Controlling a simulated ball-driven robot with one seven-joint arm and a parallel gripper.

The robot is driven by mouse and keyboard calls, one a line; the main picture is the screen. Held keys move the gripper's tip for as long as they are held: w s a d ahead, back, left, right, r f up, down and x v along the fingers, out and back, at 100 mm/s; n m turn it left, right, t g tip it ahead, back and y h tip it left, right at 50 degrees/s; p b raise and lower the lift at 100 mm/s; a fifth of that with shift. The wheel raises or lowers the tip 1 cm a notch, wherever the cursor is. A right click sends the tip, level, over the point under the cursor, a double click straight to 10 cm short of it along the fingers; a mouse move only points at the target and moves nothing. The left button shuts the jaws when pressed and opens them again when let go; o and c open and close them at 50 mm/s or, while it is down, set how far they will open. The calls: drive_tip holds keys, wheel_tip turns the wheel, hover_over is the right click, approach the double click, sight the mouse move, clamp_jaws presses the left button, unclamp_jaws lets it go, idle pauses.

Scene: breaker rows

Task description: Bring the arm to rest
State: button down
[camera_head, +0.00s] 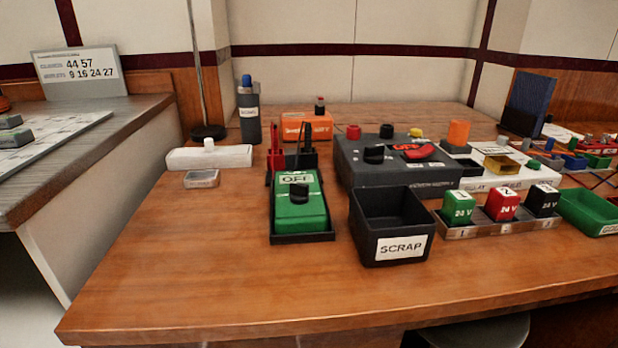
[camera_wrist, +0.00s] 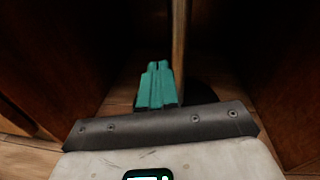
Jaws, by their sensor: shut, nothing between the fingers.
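My gripper (camera_wrist: 157,66) shows in the wrist view, its two teal fingers side by side and touching, shut with nothing between them. It points into a dark space between brown wooden panels. No part of my arm shows in the head view, so its place relative to the table (camera_head: 180,290) cannot be told there.
Dark wooden panels (camera_wrist: 50,60) flank my gripper, with a narrow upright (camera_wrist: 180,45) close to the fingers' right. On the table stand a black SCRAP bin (camera_head: 392,228), a green OFF box (camera_head: 299,212) and a grey switch box (camera_head: 400,178). The table's front left is clear.

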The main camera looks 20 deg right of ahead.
drive_tip(key=s+a+r+n+g+y, duration=0.1)
drive_tip(key=s+a+n+g+y, duration=0.3)
drive_tip(key=a+n+g, duration=0.7)
drive_tip(key=s+a+r+n+g+y, duration=0.3)
drive_tip(key=a+n, duration=0.4)
drive_tip(key=n, duration=0.9)
drive_tip(key=s+a+r+n+g+h, duration=0.1)
drive_tip(key=s+a+r+n+h, duration=0.1)
drive_tip(key=s+r+n+h, duration=0.3)
drive_tip(key=s+a+r+n+g, duration=0.1)
drive_tip(key=a+r+n, duration=0.25)
drive_tip(key=r, duration=0.25)
wheel_tip(320, 180, up, 33)
drive_tip(key=d+p, duration=0.1)
drive_tip(key=p, duration=3.2)
drive_tip(key=shift+w+p, duration=0.3)
drive_tip(key=shift+p, duration=0.1)
